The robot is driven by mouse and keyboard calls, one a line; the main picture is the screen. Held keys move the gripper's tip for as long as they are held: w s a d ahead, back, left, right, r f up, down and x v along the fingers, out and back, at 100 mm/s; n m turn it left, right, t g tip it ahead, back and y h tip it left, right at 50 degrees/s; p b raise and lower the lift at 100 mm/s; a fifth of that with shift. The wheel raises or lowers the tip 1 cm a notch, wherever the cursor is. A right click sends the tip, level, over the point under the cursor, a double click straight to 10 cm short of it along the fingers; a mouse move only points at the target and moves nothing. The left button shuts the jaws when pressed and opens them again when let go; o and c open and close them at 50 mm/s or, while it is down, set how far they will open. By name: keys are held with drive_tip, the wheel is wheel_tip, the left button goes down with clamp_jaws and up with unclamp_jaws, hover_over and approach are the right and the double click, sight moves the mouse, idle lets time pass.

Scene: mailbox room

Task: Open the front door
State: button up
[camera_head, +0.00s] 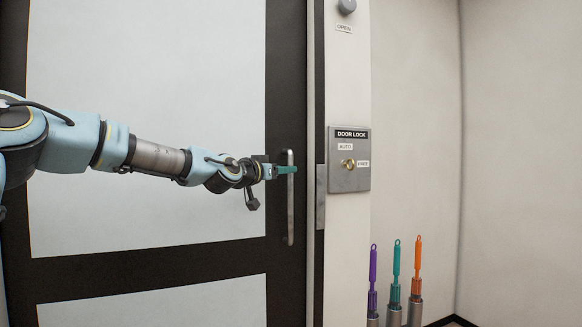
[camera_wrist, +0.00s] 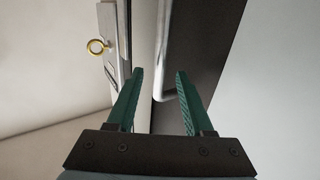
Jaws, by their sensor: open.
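The front door (camera_head: 150,120) has a dark frame and large pale panels; it looks shut. Its handle (camera_head: 290,215) is an upright metal bar near the door's right edge. My gripper (camera_head: 286,169) is at the upper half of the handle, its green fingers reaching across the bar in the head view. In the wrist view my gripper (camera_wrist: 158,78) is open, with nothing visible held between the fingers. The handle (camera_wrist: 165,50) shows beyond the fingertips, between them. I cannot tell whether a finger touches it.
A door lock panel (camera_head: 336,180) with a brass knob (camera_head: 349,163) and AUTO and FREE labels is right of the door. A round grey button (camera_head: 346,6) marked OPEN is above it. Purple (camera_head: 373,270), teal (camera_head: 396,262) and orange (camera_head: 417,260) handled tools stand in holders at lower right.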

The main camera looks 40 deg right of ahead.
drive_tip(key=shift+p+x, duration=0.55)
drive_tip(key=shift+x, duration=1.7)
clamp_jaws()
